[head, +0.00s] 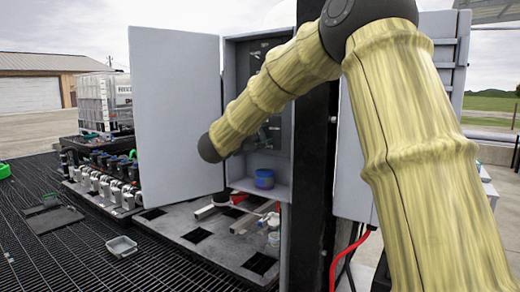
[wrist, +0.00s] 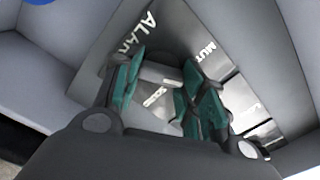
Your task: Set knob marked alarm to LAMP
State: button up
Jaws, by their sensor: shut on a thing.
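In the wrist view, my gripper (wrist: 163,70) has its two teal fingers on either side of a grey knob (wrist: 160,80) on the panel. White lettering between the fingers is too small to read, so I cannot tell the knob's setting. In the head view, the dark panel (head: 284,108) is inside the open cabinet. My arm hides most of it there, and the gripper is not clearly visible.
The cabinet door (head: 178,115) stands open on the left. A blue pot (head: 264,179) sits on the cabinet floor. A label starting MUT (wrist: 202,46) lies right of the fingers. A dark post (head: 312,190) stands right of the cabinet. A grey tray (head: 122,246) lies on the grating.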

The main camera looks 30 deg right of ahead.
jog(key=m+b, duration=0.1)
jog(key=b, duration=0.1)
jog(key=f+m+b, duration=0.1)
jog(key=m+b, duration=0.1)
jog(key=b, duration=0.1)
jog(key=shift+b, duration=0.3)
jog(key=m+b, duration=0.1)
jog(key=b, duration=0.1)
jog(key=shift+m+b, duration=0.35)
jog(key=shift+m, duration=0.05)
jog(key=shift+r+b, duration=0.2)
jog(key=shift+b, duration=0.15)
jog(key=o, duration=1)
jog(key=shift+s+r, duration=0.1)
jog(key=shift+o, duration=0.2)
jog(key=v, duration=1.2)
